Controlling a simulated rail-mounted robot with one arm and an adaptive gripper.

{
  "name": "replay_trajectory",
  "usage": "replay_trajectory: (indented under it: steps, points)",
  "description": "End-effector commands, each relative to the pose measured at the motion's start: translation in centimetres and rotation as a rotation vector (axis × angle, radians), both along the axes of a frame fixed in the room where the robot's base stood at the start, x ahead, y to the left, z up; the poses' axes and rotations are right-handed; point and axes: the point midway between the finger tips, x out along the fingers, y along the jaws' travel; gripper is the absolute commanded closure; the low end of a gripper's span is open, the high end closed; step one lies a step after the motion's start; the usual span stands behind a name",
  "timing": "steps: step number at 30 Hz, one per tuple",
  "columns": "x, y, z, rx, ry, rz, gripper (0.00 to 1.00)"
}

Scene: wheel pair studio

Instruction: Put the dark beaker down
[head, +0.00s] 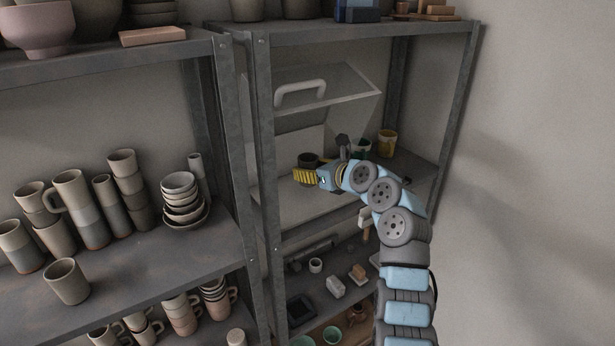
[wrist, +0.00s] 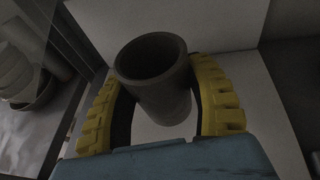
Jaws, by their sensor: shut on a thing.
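The dark beaker (wrist: 165,90) is a dark, open-topped cylinder held between the yellow ridged fingers of my gripper (wrist: 160,110) in the wrist view. Its mouth faces up and toward the camera. In the head view, my gripper (head: 306,174) reaches into the right shelf bay, and the top of the beaker (head: 308,159) shows just above the yellow fingers. A pale surface lies behind and below the beaker. I cannot tell whether the beaker's base touches it.
A transparent lidded case with a pale handle (head: 300,92) stands open around my gripper. A yellow cup (head: 387,143) stands to its right. A grey upright post (head: 262,150) stands left of the gripper.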

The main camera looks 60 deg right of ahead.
Motion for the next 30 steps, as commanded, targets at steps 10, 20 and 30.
replay_trajectory:
  steps: [10, 20, 30]
  points:
    - [0.4, -0.2, -2.9, 0.001, 0.000, 0.001, 0.86]
    - [0.4, -0.2, -3.1, 0.000, 0.000, 0.000, 0.28]
    - [0.4, -0.2, -3.1, 0.000, 0.000, 0.000, 0.18]
